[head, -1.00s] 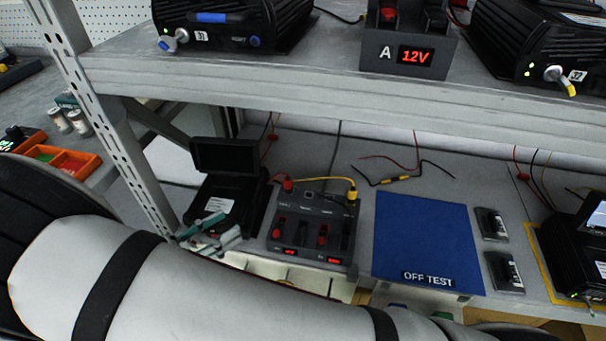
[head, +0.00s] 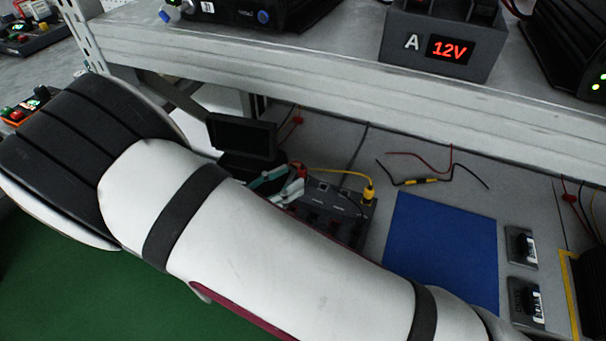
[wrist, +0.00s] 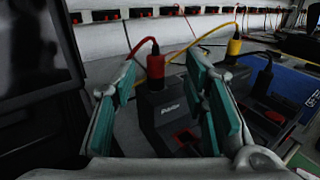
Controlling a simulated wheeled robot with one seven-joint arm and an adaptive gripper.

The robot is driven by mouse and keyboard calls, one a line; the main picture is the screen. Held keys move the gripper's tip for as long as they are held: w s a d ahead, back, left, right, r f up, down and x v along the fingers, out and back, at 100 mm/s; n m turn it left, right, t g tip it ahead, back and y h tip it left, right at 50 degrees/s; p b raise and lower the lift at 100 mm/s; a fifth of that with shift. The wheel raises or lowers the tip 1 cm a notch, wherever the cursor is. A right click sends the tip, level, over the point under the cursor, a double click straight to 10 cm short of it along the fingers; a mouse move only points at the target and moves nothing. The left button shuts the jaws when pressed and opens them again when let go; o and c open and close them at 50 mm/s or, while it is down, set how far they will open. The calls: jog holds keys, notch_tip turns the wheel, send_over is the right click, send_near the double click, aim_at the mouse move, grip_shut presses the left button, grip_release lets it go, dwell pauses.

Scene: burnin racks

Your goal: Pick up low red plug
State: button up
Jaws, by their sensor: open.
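The low red plug (wrist: 155,66) stands upright in the corner of a dark grey power box (wrist: 150,110), with a red cable from its top. In the head view the red plug (head: 301,168) shows at the box's back left corner, partly hidden. My gripper (wrist: 163,70) is open, its teal-padded fingers on either side of the plug in the wrist view. The plug appears beyond the fingertips, with no contact visible. In the head view my gripper (head: 283,182) is beside the box's left edge, and my arm hides much of the box.
A yellow plug (head: 368,193) and a black plug (wrist: 265,76) stand on the box's other side. A black screen device (head: 243,137) is left of the gripper. A blue mat (head: 440,250) lies right.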

aim_at(299, 172)
jog(key=shift+b+x, duration=0.45)
jog(key=shift+x, duration=2.2)
jog(key=shift+w+a, duration=0.15)
jog(key=shift+w, duration=0.05)
grip_shut()
